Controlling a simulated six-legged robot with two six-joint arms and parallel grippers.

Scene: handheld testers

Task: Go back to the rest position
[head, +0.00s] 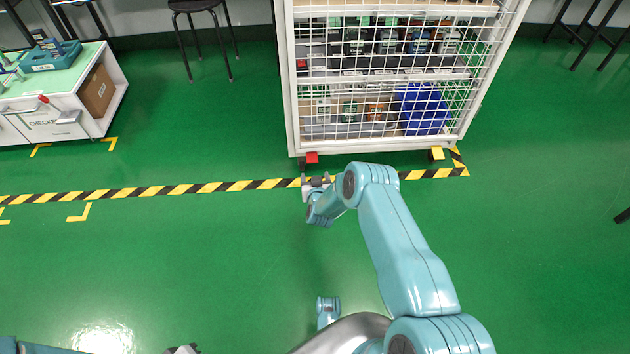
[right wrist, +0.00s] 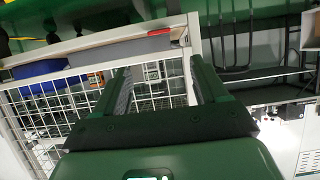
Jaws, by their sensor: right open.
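My right arm reaches forward over the green floor in the head view. My right gripper (head: 318,182) is at its far end, small and partly hidden by the wrist, just in front of the white mesh cage cart (head: 292,90). In the right wrist view my right gripper (right wrist: 162,88) has its two fingers wide apart with nothing between them. The cart's mesh and frame (right wrist: 195,45) show behind the fingers. A small grey part at the bottom edge of the head view looks like the tip of my left gripper (head: 183,349); its jaws cannot be made out.
The cage cart holds a blue bin (head: 420,108) and several boxed items. A white workbench (head: 60,115) with a teal case (head: 50,58) stands at the far left. A black stool (head: 197,8) is at the back. Yellow-black floor tape (head: 150,191) crosses ahead. Open floor lies left and right.

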